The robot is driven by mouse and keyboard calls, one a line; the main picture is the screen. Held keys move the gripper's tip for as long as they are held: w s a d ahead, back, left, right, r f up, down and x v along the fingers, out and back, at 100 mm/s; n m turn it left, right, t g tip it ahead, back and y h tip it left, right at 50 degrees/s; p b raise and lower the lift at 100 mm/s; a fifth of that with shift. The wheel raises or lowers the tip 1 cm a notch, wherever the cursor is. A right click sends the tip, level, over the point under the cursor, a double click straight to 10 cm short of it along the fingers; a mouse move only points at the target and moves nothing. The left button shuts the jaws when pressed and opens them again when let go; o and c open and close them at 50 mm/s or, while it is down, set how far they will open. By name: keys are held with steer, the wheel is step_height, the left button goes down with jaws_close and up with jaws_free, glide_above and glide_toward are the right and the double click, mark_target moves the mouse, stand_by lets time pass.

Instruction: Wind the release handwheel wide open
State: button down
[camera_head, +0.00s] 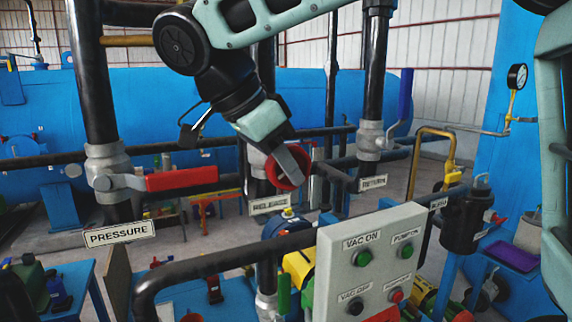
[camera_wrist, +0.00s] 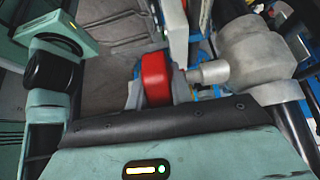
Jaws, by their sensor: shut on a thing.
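The red release handwheel (camera_head: 279,172) sits above the RELEASE label (camera_head: 269,204), near the middle of the head view. My gripper (camera_head: 293,163) reaches down from upper left and is shut on the wheel's rim, with a grey finger across its face. The finger hides part of the wheel. In the wrist view the handwheel (camera_wrist: 156,79) shows edge-on as a red band between the grey fingers. Its stem leads right to a grey valve body (camera_wrist: 251,60). How far the wheel is turned cannot be told.
A red-handled lever valve (camera_head: 182,179) on the PRESSURE pipe stands to the left. A blue-handled lever (camera_head: 405,95) on the RETURN pipe rises to the right. A grey button panel (camera_head: 329,246) and a dark horizontal pipe (camera_head: 225,262) are in front, below the wheel.

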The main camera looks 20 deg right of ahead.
steer(key=shift+h, duration=0.6)
steer(key=c, duration=1.2)
jaws_free()
steer(key=shift+c, duration=0.2)
steer(key=shift+a, duration=0.1)
steer(key=shift+a+r+b, duration=0.25)
steer(key=shift+b, duration=0.05)
steer(key=p+v, duration=0.8)
steer(key=v, duration=0.8)
steer(key=shift+a+p, duration=0.3)
steer(key=shift+p, duration=0.05)
